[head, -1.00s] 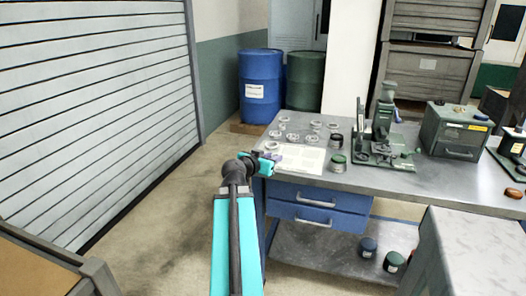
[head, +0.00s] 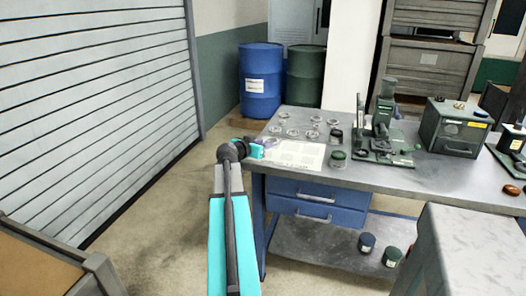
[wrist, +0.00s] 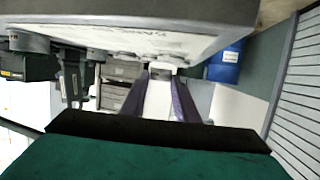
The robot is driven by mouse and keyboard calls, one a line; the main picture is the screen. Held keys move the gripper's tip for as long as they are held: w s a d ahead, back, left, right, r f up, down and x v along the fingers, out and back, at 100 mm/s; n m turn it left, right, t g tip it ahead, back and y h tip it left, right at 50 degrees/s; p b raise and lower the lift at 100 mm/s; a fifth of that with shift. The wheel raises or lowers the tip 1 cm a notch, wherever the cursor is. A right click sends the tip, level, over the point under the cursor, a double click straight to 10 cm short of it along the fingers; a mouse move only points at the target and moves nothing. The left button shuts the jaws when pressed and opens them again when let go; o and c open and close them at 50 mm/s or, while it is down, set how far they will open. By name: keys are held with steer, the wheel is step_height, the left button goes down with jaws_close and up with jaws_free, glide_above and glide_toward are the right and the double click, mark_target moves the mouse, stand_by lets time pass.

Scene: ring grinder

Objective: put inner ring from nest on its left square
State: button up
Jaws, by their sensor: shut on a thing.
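My gripper (head: 268,144) is over the left end of the bench, at the left edge of a white sheet with printed squares (head: 312,150). Its purple fingers show in the wrist view (wrist: 164,78), shut on a small pale thing, probably the inner ring (wrist: 160,67), at their tips. In the head view it is too small to make out. The sheet also shows at the top of the wrist view (wrist: 170,40). Several loose metal rings (head: 292,132) lie on the bench behind the sheet. I cannot tell which place is the nest.
Dark and green-topped cups (head: 338,159) stand right of the sheet. A green bench machine (head: 383,130) and a green drawer box (head: 455,128) are further right. Blue drawers (head: 315,205) hang below the bench top. A blue barrel (head: 260,82) stands behind; the floor at left is clear.

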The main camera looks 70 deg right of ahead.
steer(key=shift+w, duration=0.1)
stand_by(0.3)
steer(key=shift+f+p, duration=0.3)
steer(key=shift+f, duration=1.45)
steer(key=shift+f, duration=0.15)
steer(key=o, duration=1.1)
steer(key=shift+c, duration=0.2)
steer(key=shift+r, duration=0.2)
steer(key=b+v, duration=0.1)
steer(key=v, duration=1.1)
steer(key=shift+b, duration=0.4)
